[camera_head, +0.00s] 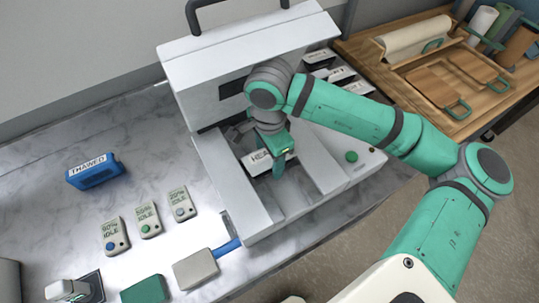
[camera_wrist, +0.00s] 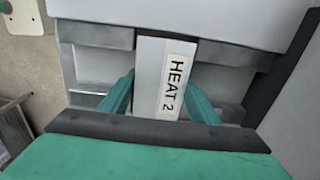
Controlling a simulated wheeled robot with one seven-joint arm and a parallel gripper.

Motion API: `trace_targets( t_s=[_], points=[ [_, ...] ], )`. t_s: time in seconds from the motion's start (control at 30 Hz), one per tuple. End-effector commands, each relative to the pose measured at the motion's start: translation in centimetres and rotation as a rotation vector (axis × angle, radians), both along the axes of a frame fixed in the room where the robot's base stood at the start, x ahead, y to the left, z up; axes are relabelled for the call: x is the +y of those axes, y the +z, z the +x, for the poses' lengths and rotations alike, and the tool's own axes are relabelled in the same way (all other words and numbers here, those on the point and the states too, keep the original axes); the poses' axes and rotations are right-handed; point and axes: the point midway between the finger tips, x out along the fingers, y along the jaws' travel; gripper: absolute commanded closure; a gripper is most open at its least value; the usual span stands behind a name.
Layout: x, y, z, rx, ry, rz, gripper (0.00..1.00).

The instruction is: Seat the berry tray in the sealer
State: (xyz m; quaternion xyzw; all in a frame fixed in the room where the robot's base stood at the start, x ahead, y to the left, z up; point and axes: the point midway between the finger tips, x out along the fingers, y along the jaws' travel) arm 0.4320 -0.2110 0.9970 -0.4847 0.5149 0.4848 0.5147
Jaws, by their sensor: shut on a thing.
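The sealer (camera_head: 255,205) is a large light grey machine with a raised hood (camera_head: 245,45) and an open bay at the front. My gripper (camera_head: 278,160) is inside the bay, below the hood. Its green fingers are shut on a pale block labelled HEAT 2 (camera_wrist: 165,80), one finger on each side in the wrist view. The block also shows in the head view (camera_head: 257,160), partly hidden by the gripper. I cannot tell whether it touches the bay floor. No berry tray can be made out in either view.
Several labelled blocks (camera_head: 341,73) stand behind the sealer. A blue THAWED holder (camera_head: 93,172) and several IDLE units (camera_head: 147,219) sit on the marble counter (camera_head: 50,225). A grey, blue-handled tool (camera_head: 195,269) lies by the sealer's front. A wooden bench (camera_head: 410,55) is at right.

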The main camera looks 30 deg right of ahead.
Motion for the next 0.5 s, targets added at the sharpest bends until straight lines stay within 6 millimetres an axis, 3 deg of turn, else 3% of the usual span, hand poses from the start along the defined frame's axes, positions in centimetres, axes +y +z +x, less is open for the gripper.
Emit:
trace_targets(
  t_s=[0.2,0.23,0.3,0.5],
  points=[
    [-0.01,0.00,0.00,0.000,0.000,0.000,0.70],
    [-0.01,0.00,0.00,0.000,0.000,0.000,0.39],
    [-0.01,0.00,0.00,0.000,0.000,0.000,0.23],
    [-0.01,0.00,0.00,0.000,0.000,0.000,0.22]
  ],
)
